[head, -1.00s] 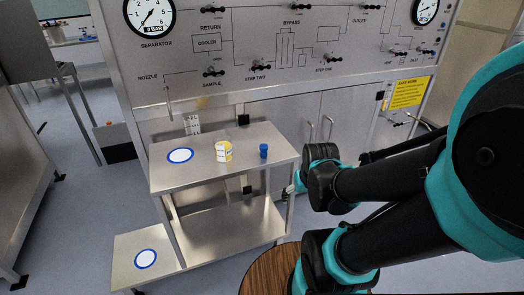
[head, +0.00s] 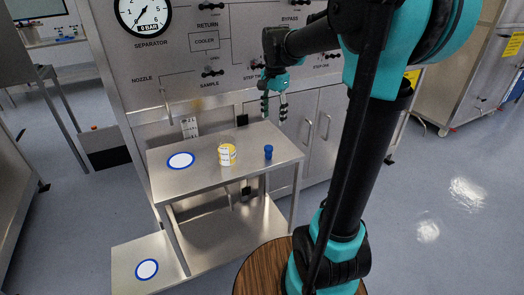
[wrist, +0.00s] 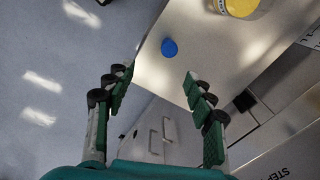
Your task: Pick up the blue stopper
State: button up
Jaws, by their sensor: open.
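The blue stopper (head: 268,152) stands on the upper steel shelf of a small cart, near its right end. In the wrist view it shows from above as a blue round shape (wrist: 169,47), ahead of the fingertips and between their lines. My gripper (head: 273,107) hangs above and behind the stopper in the head view, fingers pointing down. In the wrist view my gripper (wrist: 158,75) has its two green-padded fingers wide apart with nothing between them. It does not touch the stopper.
A blue-ringed white disc (head: 181,161) lies further left, and another (head: 147,269) on the low step. The panel with gauge and valves (head: 190,70) rises behind the cart.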

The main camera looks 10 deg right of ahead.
jog(key=w+r, duration=0.1)
jog(key=m, duration=0.1)
send_near(269, 147)
notch_tip(269, 147, down, 5)
jog(key=shift+d+f, duration=0.1)
jog(key=shift+w+f, duration=0.15)
jog(key=shift+f, duration=1.15)
jog(key=shift+w+f, duration=0.15)
jog(key=shift+f, duration=1.15)
jog(key=c, duration=1.2)
